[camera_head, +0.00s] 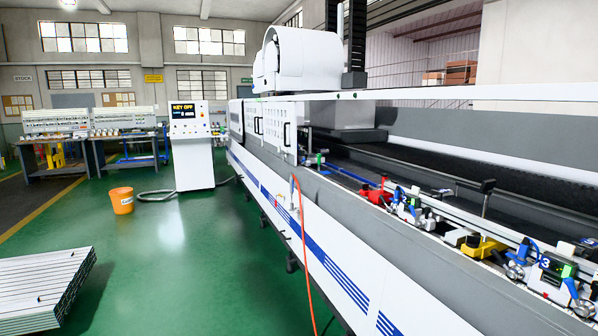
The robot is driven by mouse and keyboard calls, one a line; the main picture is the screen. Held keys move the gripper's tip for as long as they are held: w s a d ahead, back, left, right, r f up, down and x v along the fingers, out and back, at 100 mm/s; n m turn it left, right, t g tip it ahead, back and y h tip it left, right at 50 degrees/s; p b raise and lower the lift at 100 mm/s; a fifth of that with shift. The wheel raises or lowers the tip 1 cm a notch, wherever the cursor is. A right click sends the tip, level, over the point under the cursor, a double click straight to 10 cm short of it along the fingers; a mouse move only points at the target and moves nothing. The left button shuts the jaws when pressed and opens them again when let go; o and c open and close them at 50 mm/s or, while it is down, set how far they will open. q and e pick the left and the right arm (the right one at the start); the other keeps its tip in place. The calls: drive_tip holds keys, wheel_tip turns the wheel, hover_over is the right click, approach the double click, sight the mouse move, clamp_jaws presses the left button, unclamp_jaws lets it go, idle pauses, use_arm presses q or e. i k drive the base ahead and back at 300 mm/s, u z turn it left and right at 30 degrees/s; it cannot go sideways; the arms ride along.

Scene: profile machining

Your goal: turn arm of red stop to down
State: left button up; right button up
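A red block (375,194), which looks like the red stop, sits on the bed of the long machine (400,264), right of the picture's middle. It is small and far off, and its arm cannot be told apart clearly, so I cannot tell which way the arm points. Neither my left nor my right gripper is in view.
Clamps with blue parts (407,205) and a yellow block (483,247) line the bed near the red block. An orange hose (304,245) hangs down the machine's front.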

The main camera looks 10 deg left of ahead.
sight(385, 178)
drive_tip(key=u, duration=0.75)
drive_tip(key=i, duration=1.8)
drive_tip(key=z, duration=0.2)
